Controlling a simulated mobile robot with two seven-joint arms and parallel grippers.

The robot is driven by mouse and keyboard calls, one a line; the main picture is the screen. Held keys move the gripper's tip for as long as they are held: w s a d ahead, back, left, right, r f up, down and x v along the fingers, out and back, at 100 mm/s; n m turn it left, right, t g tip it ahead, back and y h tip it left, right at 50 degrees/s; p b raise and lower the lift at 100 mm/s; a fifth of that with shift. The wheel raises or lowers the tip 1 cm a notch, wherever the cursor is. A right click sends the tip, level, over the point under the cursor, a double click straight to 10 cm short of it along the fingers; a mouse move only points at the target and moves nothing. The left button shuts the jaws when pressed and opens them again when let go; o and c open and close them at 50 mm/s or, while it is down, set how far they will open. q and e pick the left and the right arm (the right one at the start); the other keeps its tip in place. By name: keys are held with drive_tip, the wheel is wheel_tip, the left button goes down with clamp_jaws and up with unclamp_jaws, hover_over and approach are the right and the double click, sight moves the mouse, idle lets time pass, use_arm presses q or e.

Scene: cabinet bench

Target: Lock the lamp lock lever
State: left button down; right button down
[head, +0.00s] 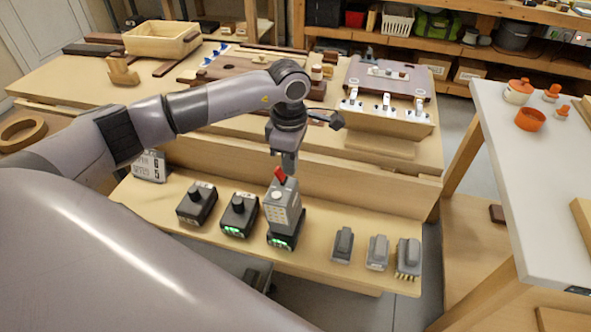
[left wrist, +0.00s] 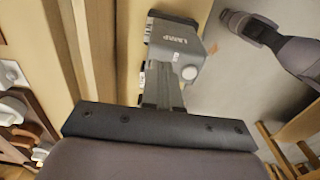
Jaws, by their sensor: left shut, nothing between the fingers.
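The lamp (head: 283,208) is a grey block with rows of yellowish dots, standing upright on a dark base (head: 284,242) with green lights. Its red lever (head: 280,174) sticks up from the top. My left gripper (head: 288,171) is shut and empty, pointing down right at the lever; whether it touches the lever I cannot tell. In the left wrist view the lamp's labelled grey top (left wrist: 178,38) with a round button lies just beyond the fingers (left wrist: 162,90); the red lever is hidden there.
Two dark bases with knobs (head: 238,215) stand left of the lamp. Several small grey modules (head: 377,252) stand to its right on the shelf (head: 325,225). A raised wooden ledge (head: 340,185) runs behind. A white table (head: 550,190) is at right.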

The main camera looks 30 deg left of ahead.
sight(291, 183)
use_arm(q)
wheel_tip(291, 183, up, 7)
drive_tip(key=p, duration=0.4)
idle(0.5)
drive_tip(key=shift+r, duration=0.1)
